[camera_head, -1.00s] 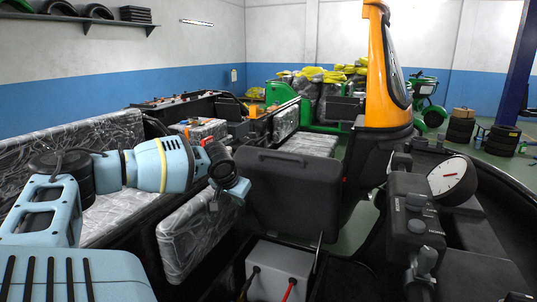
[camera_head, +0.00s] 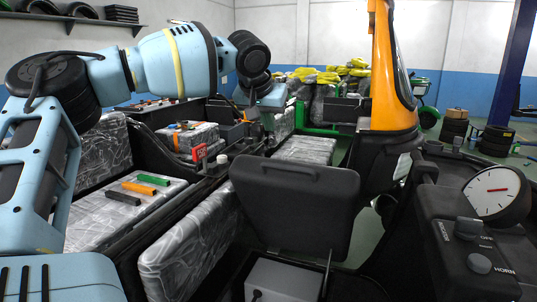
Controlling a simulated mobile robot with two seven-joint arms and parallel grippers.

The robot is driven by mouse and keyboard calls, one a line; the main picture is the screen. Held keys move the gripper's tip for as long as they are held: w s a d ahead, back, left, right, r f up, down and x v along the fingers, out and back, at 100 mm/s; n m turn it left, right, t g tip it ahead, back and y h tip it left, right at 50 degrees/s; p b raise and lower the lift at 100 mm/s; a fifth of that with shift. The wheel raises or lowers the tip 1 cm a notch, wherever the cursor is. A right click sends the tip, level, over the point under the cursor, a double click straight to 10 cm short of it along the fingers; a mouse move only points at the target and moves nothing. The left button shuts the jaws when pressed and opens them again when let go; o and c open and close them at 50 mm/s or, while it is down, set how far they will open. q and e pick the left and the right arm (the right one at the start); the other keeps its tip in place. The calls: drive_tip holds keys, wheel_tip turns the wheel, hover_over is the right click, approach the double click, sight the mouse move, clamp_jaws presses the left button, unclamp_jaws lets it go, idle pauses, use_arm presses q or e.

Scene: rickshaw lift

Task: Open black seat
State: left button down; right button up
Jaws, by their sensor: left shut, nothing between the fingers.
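The black seat (camera_head: 296,203) stands tilted up in the middle, its flat face towards me and a handle-like bar along its top edge. A thin metal rod (camera_head: 327,268) shows at its lower right. Below it the compartment is open, with a grey box (camera_head: 284,280) inside. My left gripper (camera_head: 255,122) is shut and empty, held above and behind the seat's upper left edge, apart from it in the picture. Its fingers are small and dark here. My right gripper is not in view.
Plastic-wrapped seats (camera_head: 187,248) line the left, with green, orange and black blocks (camera_head: 139,188) on one. An orange pillar (camera_head: 394,75) stands behind the seat. A black console (camera_head: 465,235) with a dial (camera_head: 494,192) fills the right.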

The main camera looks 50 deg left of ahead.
use_arm(q)
approach(279, 157)
drive_tip(key=x, duration=0.4)
drive_tip(key=shift+w+a+f, duration=0.2)
drive_tip(key=shift+w, duration=0.05)
drive_tip(key=shift+f, duration=0.25)
drive_tip(key=shift+s+d+f+p, duration=0.1)
drive_tip(key=shift+s+d+p, duration=0.15)
drive_tip(key=shift+s, duration=0.25)
drive_tip(key=shift+s+d+f+p, duration=0.1)
drive_tip(key=shift+s+d+p, duration=0.15)
drive_tip(key=shift+s, duration=0.25)
drive_tip(key=shift+s+d+f, duration=0.15)
drive_tip(key=shift+s+d, duration=0.1)
drive_tip(key=shift+s, duration=0.15)
drive_tip(key=shift+s+d+f, duration=0.1)
